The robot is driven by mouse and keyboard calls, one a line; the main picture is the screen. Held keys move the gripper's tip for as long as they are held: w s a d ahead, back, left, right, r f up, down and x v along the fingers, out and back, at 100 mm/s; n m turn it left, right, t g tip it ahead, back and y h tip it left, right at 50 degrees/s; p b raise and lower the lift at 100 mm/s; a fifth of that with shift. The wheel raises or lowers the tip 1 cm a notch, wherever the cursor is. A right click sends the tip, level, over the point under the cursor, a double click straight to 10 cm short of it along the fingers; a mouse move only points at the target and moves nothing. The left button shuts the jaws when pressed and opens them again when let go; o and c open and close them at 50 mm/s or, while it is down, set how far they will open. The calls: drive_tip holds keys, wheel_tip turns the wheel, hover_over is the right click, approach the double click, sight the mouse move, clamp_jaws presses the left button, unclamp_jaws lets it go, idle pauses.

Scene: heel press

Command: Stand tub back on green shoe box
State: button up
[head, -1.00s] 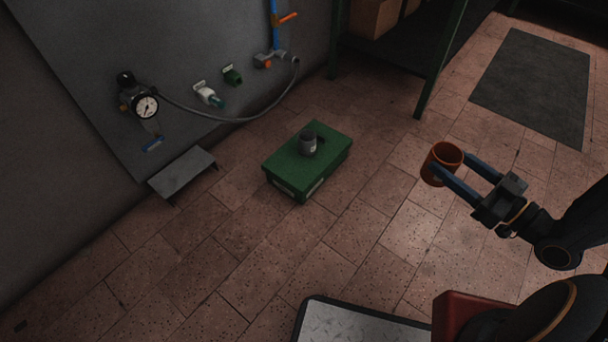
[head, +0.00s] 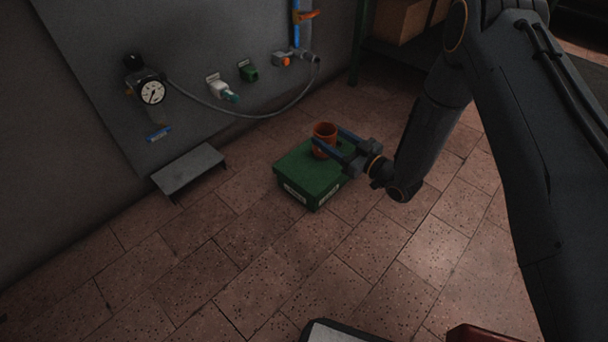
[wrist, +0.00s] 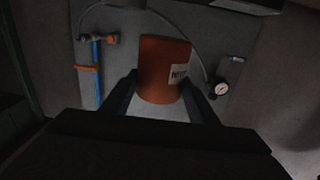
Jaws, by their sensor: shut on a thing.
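The orange tub (head: 325,131) is upright between the blue fingers of my gripper (head: 327,139), which is shut on it. In the head view it appears over the back part of the green shoe box (head: 301,179); I cannot tell whether its base touches the lid. In the wrist view the tub (wrist: 163,65), with a pale label, stands between the dark fingers (wrist: 160,82). The grey cup seen earlier on the box does not show now; the tub and gripper cover that area.
A low grey metal step (head: 188,169) stands left of the box by the wall. A gauge (head: 152,92), a hose (head: 250,115) and valve fittings (head: 285,58) are on the wall panel behind. The tiled floor in front of the box is clear.

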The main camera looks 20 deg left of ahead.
drive_tip(key=a+f+b, duration=0.1)
drive_tip(key=a+f, duration=0.1)
drive_tip(key=a, duration=0.5)
drive_tip(key=f+b, duration=0.1)
drive_tip(key=f, duration=0.2)
drive_tip(key=f+b, duration=0.2)
drive_tip(key=f, duration=0.1)
drive_tip(key=f+b, duration=0.2)
drive_tip(key=f, duration=0.1)
drive_tip(key=shift+s+d+f, duration=0.15)
drive_tip(key=shift+s+f, duration=0.2)
drive_tip(key=shift+f, duration=0.05)
drive_tip(key=shift+r, duration=0.1)
drive_tip(key=o, duration=1.2)
drive_tip(key=shift+c, duration=0.2)
